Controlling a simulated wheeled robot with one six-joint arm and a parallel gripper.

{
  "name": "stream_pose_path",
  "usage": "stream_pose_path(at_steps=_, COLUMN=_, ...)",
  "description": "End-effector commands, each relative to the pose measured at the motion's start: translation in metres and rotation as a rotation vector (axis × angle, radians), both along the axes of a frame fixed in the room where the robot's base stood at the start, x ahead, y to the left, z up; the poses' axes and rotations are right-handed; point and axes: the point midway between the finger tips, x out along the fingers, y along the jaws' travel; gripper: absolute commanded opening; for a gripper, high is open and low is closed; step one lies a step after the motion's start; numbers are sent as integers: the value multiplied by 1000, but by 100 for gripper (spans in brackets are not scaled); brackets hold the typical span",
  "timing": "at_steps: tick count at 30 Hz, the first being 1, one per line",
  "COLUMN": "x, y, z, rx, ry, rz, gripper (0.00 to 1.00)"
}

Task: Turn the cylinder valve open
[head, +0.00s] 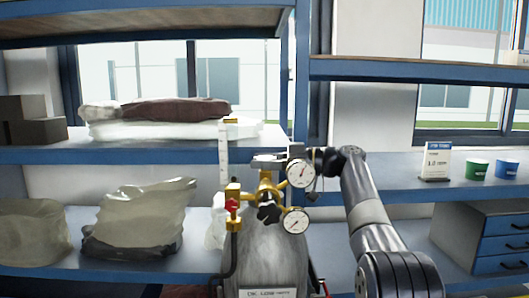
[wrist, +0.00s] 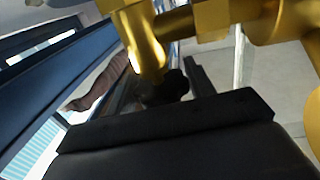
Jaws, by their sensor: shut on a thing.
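The grey gas cylinder (head: 262,262) stands upright at the middle of the head view, with a brass valve and regulator (head: 262,190) on top. My gripper (head: 270,160) reaches in from the right at the top of the brass fitting, partly behind the upper gauge. In the wrist view, a dark knob, the valve handwheel (wrist: 168,87), sits beside a brass stem, between the dark fingers of my gripper (wrist: 185,97). The gripper is shut on it. The handwheel's turn angle cannot be read. A separate black regulator knob (head: 268,212) faces the head camera.
Two round gauges (head: 300,173) sit close to my gripper. A clear flow tube (head: 224,155) and red knob (head: 232,205) stand left of the cylinder. Blue shelves (head: 150,156) with bags and boxes flank it. A sign (head: 436,160) and cups (head: 476,170) are right.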

Motion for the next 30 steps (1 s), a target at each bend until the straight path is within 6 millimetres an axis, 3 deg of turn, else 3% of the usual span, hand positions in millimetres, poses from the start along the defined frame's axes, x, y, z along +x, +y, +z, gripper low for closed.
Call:
stream_pose_path(at_steps=3, x=1, y=0, z=7, rx=1, ry=3, rz=61, gripper=28)
stream_pose_path(at_steps=12, x=1, y=0, z=3, rx=5, ry=-2, rz=198, gripper=28)
stream_pose_path(at_steps=27, x=-1, y=0, z=1, rx=3, ry=-3, rz=230, gripper=28)
stream_pose_path(at_steps=28, x=-1, y=0, z=1, rx=3, ry=-3, rz=230, gripper=53)
stream_pose_path(at_steps=30, x=-1, y=0, z=1, rx=3, ry=-3, rz=230, gripper=59)
